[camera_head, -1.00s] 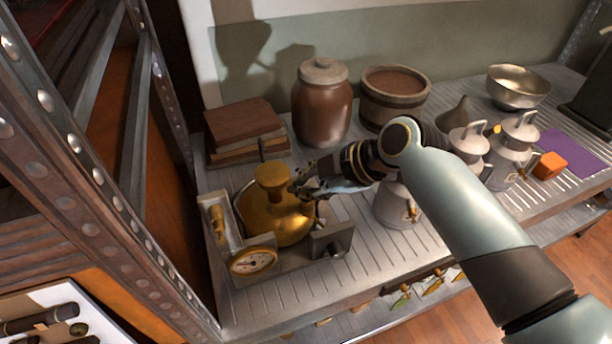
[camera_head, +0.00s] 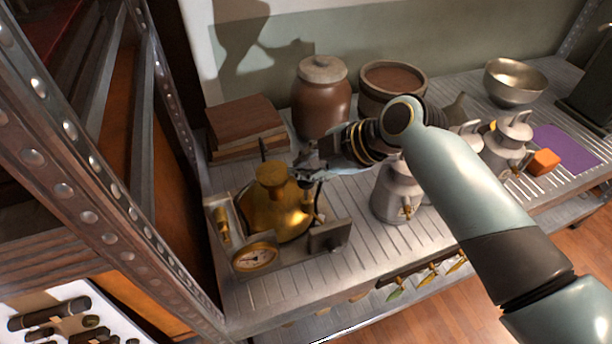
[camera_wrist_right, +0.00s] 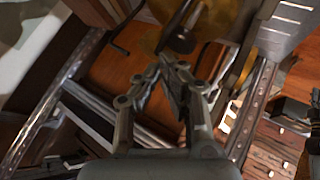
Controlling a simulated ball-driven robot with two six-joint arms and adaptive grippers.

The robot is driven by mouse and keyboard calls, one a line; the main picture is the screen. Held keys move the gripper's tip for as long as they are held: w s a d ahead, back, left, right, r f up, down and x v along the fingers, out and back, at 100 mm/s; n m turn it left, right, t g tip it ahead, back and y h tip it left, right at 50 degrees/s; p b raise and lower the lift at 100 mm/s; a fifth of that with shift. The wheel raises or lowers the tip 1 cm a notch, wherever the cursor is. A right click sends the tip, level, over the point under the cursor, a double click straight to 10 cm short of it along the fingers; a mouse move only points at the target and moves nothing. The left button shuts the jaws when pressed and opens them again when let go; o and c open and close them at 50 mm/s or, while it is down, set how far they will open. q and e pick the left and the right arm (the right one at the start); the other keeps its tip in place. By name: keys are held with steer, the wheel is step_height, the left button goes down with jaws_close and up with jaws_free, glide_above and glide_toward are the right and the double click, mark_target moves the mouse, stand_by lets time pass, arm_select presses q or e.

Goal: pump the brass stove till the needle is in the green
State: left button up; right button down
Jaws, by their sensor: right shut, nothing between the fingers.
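The brass stove (camera_head: 277,212) sits in a grey metal tray near the shelf's left end. A round dial with a brass rim (camera_head: 255,257) is at its front left; its needle is too small to read against any green. A brass cylinder with a knob (camera_head: 222,222) stands at the tray's left side. My right gripper (camera_head: 303,172) is shut and empty, just right of the stove's top. In the right wrist view my shut fingers (camera_wrist_right: 172,80) are below part of the brass stove (camera_wrist_right: 150,38). My left gripper is not in view.
Stacked books (camera_head: 245,128), a lidded brown jar (camera_head: 321,98) and a wooden tub (camera_head: 392,88) stand behind. Grey cans (camera_head: 396,195), a metal bowl (camera_head: 515,80) and an orange block (camera_head: 543,162) are to the right. A metal shelf post (camera_head: 90,200) rises at left.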

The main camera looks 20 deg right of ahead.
mark_target(305, 181)
steer(key=shift+r+p, duration=2.2)
steer(key=shift+r, duration=0.35)
steer(key=shift+f, duration=0.1)
